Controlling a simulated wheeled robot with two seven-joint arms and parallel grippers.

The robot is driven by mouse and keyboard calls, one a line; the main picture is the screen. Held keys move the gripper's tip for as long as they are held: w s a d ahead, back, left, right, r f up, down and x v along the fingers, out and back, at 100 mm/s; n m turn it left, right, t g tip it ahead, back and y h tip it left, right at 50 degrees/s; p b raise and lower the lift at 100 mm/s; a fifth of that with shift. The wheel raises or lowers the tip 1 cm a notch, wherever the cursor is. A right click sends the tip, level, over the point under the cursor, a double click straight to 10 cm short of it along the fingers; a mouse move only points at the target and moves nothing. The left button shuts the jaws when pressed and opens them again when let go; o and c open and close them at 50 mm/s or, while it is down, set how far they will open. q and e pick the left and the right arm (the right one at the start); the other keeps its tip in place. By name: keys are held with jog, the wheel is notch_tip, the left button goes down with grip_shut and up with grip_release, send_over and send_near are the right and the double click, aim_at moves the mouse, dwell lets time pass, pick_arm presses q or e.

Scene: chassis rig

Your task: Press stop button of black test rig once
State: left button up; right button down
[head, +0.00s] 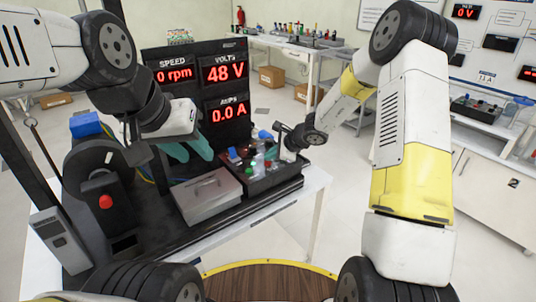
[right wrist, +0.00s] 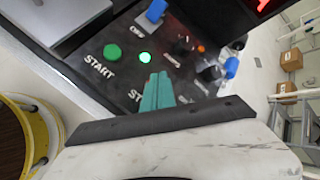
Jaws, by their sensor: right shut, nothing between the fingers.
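The black test rig (head: 165,110) stands on a white table, its displays reading 0 rpm, 48 V and 0.0 A. Its control panel (head: 285,176) is at the rig's front right. In the right wrist view the panel shows a green START button (right wrist: 112,52) and a lit green lamp (right wrist: 145,57). My right gripper (right wrist: 157,92) is shut and empty, its teal fingertips over the panel beside the partly covered STOP label (right wrist: 136,96). The fingers hide the stop button; contact cannot be told. My left gripper (head: 190,150) is open and empty above the rig, left of the panel.
A grey metal box (head: 208,196) with a handle sits left of the panel. A red button (head: 105,202) is on a black post at the left.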

aim_at(270, 163)
jog(key=shift+f, duration=0.45)
dwell(0.6)
jog(key=shift+r, duration=0.9)
jog(key=shift+r, duration=2.5)
